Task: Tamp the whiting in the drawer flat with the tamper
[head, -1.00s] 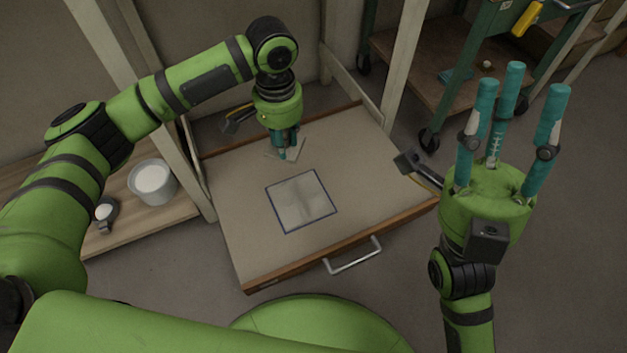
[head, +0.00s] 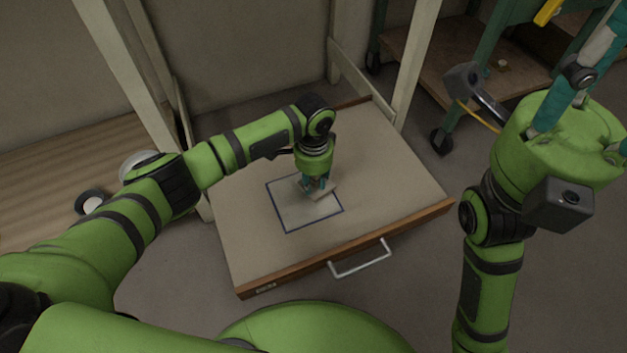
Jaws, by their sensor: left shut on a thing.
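The drawer (head: 400,198) is pulled out, with a wooden front and a metal handle. A blue-outlined square (head: 290,218) holding pale whiting lies on its surface; its upper right part is hidden by my gripper. My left gripper (head: 317,188) is shut on the tamper (head: 322,194), a small pale flat piece at its fingertips. It is over the upper right part of the square; I cannot tell whether the tamper touches the whiting. My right gripper (head: 594,95) is raised at the right edge, empty, with teal fingers apart and partly cut off.
A pale bucket (head: 138,162) and a small dark scoop (head: 91,201) with white powder stand on a wooden shelf at left, the bucket mostly behind my arm. Pale posts flank the drawer. A green wheeled cart (head: 455,80) stands at the back right.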

